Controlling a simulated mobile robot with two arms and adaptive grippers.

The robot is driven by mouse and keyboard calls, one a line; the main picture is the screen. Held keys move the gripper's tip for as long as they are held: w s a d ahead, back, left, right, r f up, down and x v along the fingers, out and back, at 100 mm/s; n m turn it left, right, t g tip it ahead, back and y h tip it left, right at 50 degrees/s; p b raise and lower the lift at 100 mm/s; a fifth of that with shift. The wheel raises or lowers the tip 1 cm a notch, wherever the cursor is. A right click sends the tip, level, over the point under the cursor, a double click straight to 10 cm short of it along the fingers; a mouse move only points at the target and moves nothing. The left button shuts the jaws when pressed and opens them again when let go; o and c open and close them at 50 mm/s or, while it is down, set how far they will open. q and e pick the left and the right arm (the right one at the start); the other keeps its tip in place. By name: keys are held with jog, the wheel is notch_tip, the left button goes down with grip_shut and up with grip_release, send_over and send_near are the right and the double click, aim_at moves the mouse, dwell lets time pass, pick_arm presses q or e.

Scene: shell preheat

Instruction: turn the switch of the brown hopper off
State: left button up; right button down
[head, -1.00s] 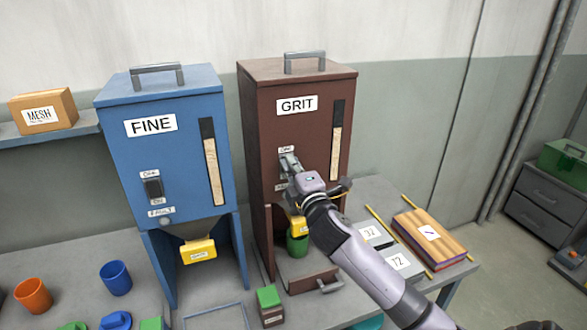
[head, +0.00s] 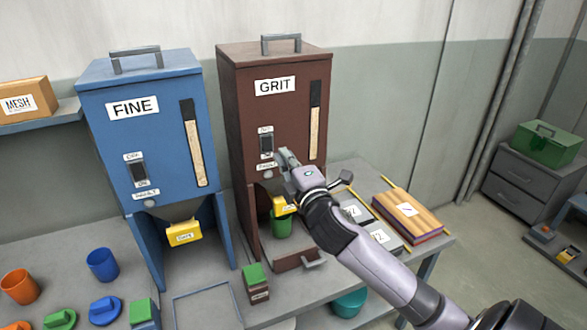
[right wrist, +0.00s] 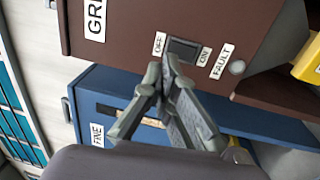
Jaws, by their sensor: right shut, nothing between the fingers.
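The brown hopper (head: 232,115), labelled GRIT, stands right of the blue hopper. Its dark switch (head: 266,145) is on the front, between an OFF label above and a label below that is hard to read here. In the right wrist view the switch (right wrist: 183,48) lies between OFF and ON labels; I cannot tell which way it is set. My right gripper (head: 285,154) is shut and empty, its tips just right of and below the switch in the head view. In the wrist view the fingertips (right wrist: 165,62) overlap the switch's lower edge; contact is unclear. My left gripper is not in view.
The blue hopper (head: 100,130), labelled FINE, has its own switch (head: 138,173). Wooden boards (head: 407,213) lie right of my forearm. Cups stand at left.

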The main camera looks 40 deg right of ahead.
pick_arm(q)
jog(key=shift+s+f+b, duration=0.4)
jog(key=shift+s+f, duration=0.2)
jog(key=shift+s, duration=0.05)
pick_arm(e)
jog(key=s, duration=0.3)
jog(key=s+a+r, duration=0.1)
jog(key=shift+s+a, duration=0.1)
jog(key=shift+s, duration=0.15)
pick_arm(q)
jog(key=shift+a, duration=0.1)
pick_arm(e)
jog(key=shift+s, duration=0.1)
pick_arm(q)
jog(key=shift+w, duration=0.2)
